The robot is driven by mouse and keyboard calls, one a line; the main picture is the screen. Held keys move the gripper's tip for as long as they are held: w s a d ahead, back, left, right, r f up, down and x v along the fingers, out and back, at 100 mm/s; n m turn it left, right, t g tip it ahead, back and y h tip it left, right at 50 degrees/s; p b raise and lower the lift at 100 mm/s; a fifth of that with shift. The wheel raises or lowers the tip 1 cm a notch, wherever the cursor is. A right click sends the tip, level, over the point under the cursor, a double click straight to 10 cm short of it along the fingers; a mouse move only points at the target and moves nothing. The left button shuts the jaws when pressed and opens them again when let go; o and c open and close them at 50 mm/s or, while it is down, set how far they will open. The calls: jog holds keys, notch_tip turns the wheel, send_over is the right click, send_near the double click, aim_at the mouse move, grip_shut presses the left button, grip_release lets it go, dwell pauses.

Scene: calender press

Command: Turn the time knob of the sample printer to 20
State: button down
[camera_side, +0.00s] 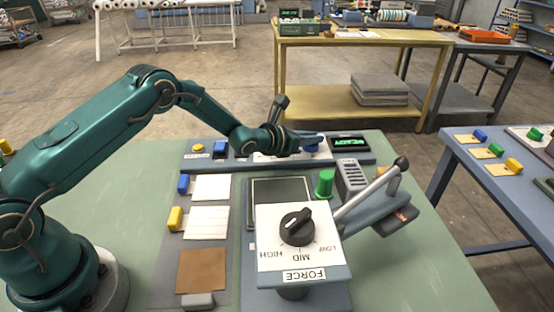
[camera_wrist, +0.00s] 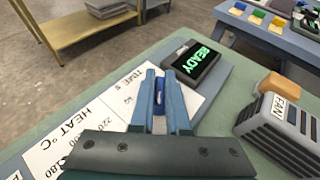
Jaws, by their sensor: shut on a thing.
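My gripper (camera_wrist: 160,80) is shut on the small blue time knob (camera_wrist: 158,96), with a finger on either side of it. The knob sits on a white panel marked "TIME S" (camera_wrist: 134,80). The fingers hide much of the knob and part of its scale, so I cannot tell which number it points to. In the side view my gripper (camera_side: 312,138) is low over the long printer panel at the back of the green table, and the knob is hard to make out there.
A "HEAT °C" scale (camera_wrist: 82,127) lies left of the time scale. A green "READY" display (camera_side: 349,143) stands to its right. A grey fan box (camera_side: 352,178), a green knob (camera_side: 324,183), a silver lever (camera_side: 375,188) and a black force dial (camera_side: 297,227) stand nearer the side camera.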

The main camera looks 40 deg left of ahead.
jog(key=shift+s+a+f+n+y, duration=0.2)
jog(key=shift+f+n+y, duration=0.15)
jog(key=shift+f, duration=0.2)
jog(key=c, duration=0.6)
grip_release()
jog(key=shift+d, duration=0.1)
jog(key=shift+r, duration=0.25)
jog(key=shift+s+r, duration=0.3)
jog(key=shift+s, duration=0.35)
jog(key=shift+s+r, duration=0.65)
jog(key=shift+s, duration=0.05)
jog(key=shift+r, duration=3.05)
